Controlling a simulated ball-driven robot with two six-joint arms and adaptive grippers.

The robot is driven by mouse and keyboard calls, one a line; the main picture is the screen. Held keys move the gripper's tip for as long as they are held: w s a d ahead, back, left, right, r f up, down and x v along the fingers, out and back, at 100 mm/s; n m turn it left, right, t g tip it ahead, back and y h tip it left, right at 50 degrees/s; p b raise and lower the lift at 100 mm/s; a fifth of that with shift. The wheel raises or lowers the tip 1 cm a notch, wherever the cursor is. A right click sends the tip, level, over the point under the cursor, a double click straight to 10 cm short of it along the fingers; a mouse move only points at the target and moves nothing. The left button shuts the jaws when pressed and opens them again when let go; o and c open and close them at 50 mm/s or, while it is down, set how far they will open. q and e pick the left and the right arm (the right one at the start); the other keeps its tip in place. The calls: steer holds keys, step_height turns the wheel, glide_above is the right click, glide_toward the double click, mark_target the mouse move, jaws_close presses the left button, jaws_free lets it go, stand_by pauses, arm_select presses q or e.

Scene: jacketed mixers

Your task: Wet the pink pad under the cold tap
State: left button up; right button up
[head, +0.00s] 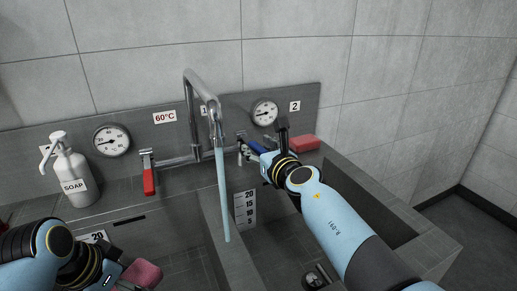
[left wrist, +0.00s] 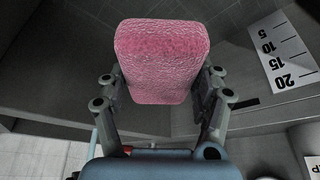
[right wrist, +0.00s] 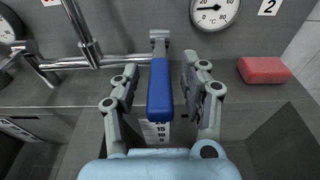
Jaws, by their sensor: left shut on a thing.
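The pink pad (head: 142,272) is low at the left of the head view, held by my left gripper (head: 120,280). In the left wrist view the pad (left wrist: 162,58) sits between both fingers. The tap spout (head: 212,105) pours a bluish stream (head: 223,190), and the pad is left of it, apart from it. The cold tap's blue lever (right wrist: 160,90) points toward me. My right gripper (right wrist: 160,95) is open, with one finger on each side of the lever and gaps showing. In the head view that gripper (head: 265,150) partly hides the lever.
A red lever (head: 149,178) is under a 60°C label. A soap bottle (head: 70,175) stands at the left. A red block (head: 304,143) lies on the ledge right of my right gripper. Two dials are on the back panel. A divider separates the basins.

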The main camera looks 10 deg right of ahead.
steer(key=v, duration=1.2)
stand_by(0.4)
